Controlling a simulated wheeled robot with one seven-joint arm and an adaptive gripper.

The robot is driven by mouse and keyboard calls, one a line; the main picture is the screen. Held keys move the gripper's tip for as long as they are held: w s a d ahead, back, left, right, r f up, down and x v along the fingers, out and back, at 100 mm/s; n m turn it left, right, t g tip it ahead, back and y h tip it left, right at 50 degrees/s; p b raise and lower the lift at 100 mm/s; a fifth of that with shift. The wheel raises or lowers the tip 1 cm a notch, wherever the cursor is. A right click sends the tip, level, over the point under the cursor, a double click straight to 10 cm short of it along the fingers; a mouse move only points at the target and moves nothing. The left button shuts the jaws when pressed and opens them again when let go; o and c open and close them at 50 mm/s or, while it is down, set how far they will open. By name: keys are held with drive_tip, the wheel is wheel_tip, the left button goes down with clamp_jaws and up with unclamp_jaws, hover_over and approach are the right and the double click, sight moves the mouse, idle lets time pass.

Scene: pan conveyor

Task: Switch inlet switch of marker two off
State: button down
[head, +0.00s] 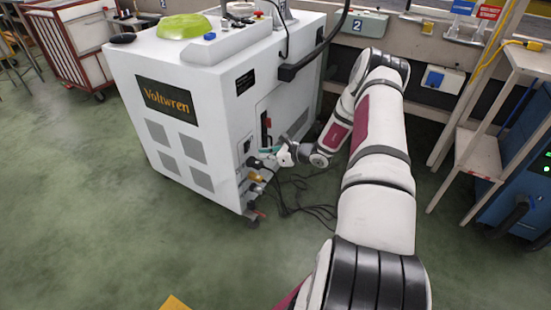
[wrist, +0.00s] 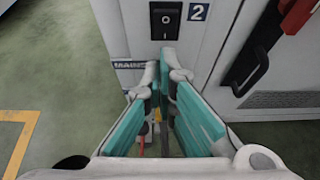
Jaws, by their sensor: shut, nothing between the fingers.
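The inlet switch of marker two is a black rocker (wrist: 165,20) with a white round mark above a white bar mark, set in a white panel beside a "2" label (wrist: 198,13). I cannot tell which side is pressed in. My gripper (wrist: 167,80) has teal pads and is shut and empty, its tips below the rocker near the "MAINS" label and apart from the rocker. In the head view, my gripper (head: 268,152) is at the lower side of the white Voltwren cabinet (head: 215,110).
A red and black handle (wrist: 285,45) is to the right of the switch in the wrist view. Plugs (head: 256,178) and cables (head: 300,195) hang below my gripper. A white shelf stand (head: 485,150) is at the right. The green floor (head: 110,220) at the left is clear.

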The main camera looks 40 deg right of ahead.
sight(247, 147)
drive_tip(key=shift+w+a+r+b, duration=0.1)
drive_tip(key=shift+w+a+b, duration=0.15)
drive_tip(key=shift+w, duration=0.4)
drive_tip(key=shift+w+a+r+b, duration=0.1)
drive_tip(key=shift+w+a+b, duration=0.1)
drive_tip(key=shift+w, duration=0.4)
drive_tip(key=shift+w+a+r+b, duration=0.15)
drive_tip(key=shift+w+a, duration=0.1)
drive_tip(key=shift+w, duration=0.4)
drive_tip(key=shift+w+a+r+g+p, duration=0.2)
drive_tip(key=shift+g+p, duration=0.2)
drive_tip(key=shift+p, duration=0.35)
drive_tip(key=shift+f, duration=0.25)
drive_tip(key=shift+r, duration=0.15)
drive_tip(key=shift+r+p, duration=0.45)
drive_tip(key=shift+r, duration=0.25)
